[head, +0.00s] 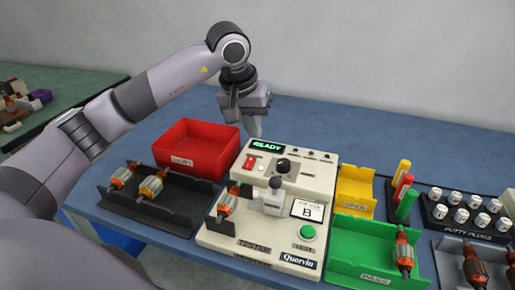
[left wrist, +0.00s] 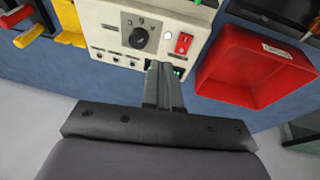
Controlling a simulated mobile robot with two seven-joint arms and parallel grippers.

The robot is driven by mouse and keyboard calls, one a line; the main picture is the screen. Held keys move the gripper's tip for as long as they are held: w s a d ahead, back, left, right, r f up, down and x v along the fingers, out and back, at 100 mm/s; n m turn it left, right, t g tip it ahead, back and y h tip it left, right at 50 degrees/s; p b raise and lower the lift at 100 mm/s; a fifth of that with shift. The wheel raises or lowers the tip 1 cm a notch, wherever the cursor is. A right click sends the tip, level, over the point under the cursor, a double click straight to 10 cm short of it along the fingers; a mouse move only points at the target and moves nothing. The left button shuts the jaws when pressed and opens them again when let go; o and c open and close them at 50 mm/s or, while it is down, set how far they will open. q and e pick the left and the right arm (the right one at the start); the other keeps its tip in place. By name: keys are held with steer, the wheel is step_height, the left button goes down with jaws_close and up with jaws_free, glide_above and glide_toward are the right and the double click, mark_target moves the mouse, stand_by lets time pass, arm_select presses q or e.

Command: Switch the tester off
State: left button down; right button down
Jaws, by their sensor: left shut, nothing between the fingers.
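The tester (head: 318,180) is a cream box on the table, with a lit green READY display (head: 268,147), a dark knob (head: 283,165) and a green button (head: 308,232). Its red switch (head: 250,162) is at the upper panel's left; the left wrist view shows this switch (left wrist: 184,42) beside a round white lamp (left wrist: 167,35). An orange armature (head: 228,204) lies at the tester's left side. My left gripper (head: 255,135) is shut and empty at the tester's back edge. In the left wrist view its fingertips (left wrist: 161,66) partly cover the display, close to the switch.
A red bin (head: 199,147) stands left of the tester, behind a black rack (head: 180,213) with armatures. A yellow tray (head: 356,187), a green PASS tray (head: 350,262), coloured cylinders and a putty-plug rack (head: 465,218) are to the right. The blue table behind is clear.

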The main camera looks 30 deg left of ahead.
mark_target(252, 159)
arm_select(q)
steer(key=a+r, duration=0.1)
steer(key=w+a+r+y, duration=0.1)
steer(key=a, duration=0.1)
steer(key=shift+y, duration=0.3)
arm_select(e)
steer(key=shift+w, duration=0.3)
arm_select(q)
steer(key=x, duration=0.9)
steer(key=p+x, duration=0.1)
steer(key=x, duration=0.3)
steer(key=shift+s+d+f, duration=0.1)
steer(key=shift+s+f, duration=0.15)
steer(key=shift+f, duration=0.3)
arm_select(e)
steer(key=shift+r, duration=0.45)
steer(key=shift+f, duration=0.1)
